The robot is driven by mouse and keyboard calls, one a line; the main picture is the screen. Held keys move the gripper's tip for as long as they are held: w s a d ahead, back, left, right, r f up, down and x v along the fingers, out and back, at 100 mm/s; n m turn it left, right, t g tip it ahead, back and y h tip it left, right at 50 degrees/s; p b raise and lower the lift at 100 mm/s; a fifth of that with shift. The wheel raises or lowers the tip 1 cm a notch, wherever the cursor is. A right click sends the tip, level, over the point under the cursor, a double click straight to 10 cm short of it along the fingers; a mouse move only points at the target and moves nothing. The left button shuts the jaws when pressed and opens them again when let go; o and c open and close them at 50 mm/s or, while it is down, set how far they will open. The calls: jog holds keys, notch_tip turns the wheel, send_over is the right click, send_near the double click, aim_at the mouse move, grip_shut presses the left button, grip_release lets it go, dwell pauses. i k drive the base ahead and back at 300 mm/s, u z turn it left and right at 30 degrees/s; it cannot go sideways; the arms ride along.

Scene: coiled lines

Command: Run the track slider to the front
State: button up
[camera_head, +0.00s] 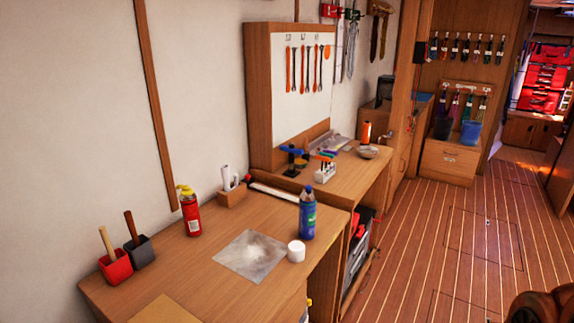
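I cannot pick out a track slider for certain. A long, narrow pale strip with a dark reddish end (290,197) lies along the back of the near wooden bench (190,262); I cannot tell whether it is a track. A small dark stand with a blue top (291,160) is on the farther bench (345,183). My gripper is not in view.
The near bench holds a red bottle (188,214), a blue bottle (307,215), a white jar (296,251), a grey sheet (250,256) and red (115,267) and dark (139,252) pots. The plank floor (465,240) is open on the right. A dark brown object (542,307) fills the bottom right corner.

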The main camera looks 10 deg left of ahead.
aim_at(249, 181)
jog(key=i, duration=0.6)
jog(key=u, duration=0.9)
jog(key=i, duration=0.6)
jog(key=u, duration=0.7)
